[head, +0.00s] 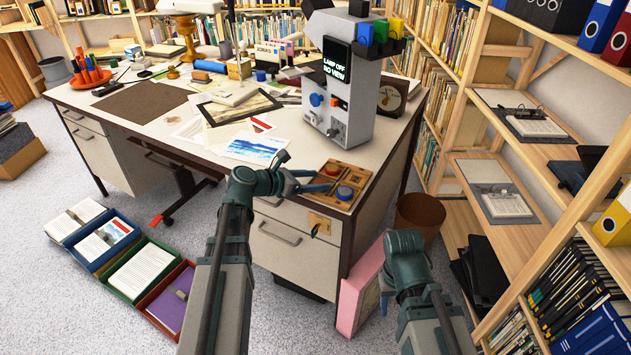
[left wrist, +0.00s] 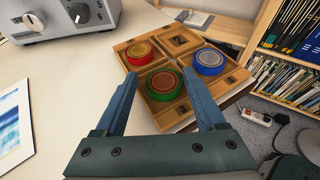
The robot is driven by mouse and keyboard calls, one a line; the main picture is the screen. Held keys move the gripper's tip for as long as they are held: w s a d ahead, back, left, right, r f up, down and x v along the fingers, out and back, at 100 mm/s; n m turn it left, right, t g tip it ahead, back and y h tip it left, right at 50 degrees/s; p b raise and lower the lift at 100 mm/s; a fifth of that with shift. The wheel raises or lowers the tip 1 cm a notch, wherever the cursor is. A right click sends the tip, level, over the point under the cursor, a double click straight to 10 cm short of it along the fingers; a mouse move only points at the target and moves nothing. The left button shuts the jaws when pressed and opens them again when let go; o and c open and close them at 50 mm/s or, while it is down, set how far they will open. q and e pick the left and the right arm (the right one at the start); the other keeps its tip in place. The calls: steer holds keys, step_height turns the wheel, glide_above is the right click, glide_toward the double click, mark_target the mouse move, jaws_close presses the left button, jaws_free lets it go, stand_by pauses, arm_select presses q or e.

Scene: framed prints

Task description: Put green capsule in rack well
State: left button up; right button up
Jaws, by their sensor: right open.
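The wooden rack (head: 361,174) lies at the desk's front right corner. It also shows in the left wrist view (left wrist: 233,76), with square wells. The green capsule (left wrist: 163,85), with a red-brown top, sits in the near well there. A red capsule (left wrist: 140,52) is in the left well and a blue capsule (left wrist: 209,61) in the right one. The far well (left wrist: 180,40) is empty. My left gripper (head: 322,180) is open over the rack, its fingers on either side of the green capsule with visible gaps. My right gripper (head: 404,244) is low, right of the desk; its fingers are hard to see.
A grey device (head: 345,85) with a display stands behind the rack. Papers and a blue picture (head: 256,149) lie to the left. A brown bin (head: 420,215) and a pink box (head: 362,285) stand beside the desk, near my right arm. Shelves line the right side.

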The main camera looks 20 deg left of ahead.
arm_select(q)
steer(key=shift+s+d, duration=0.15)
steer(key=shift+d, duration=0.1)
steer(key=shift+r+p, duration=0.3)
steer(key=p+v, duration=0.4)
steer(key=v, duration=0.8)
steer(key=shift+a+f, duration=0.15)
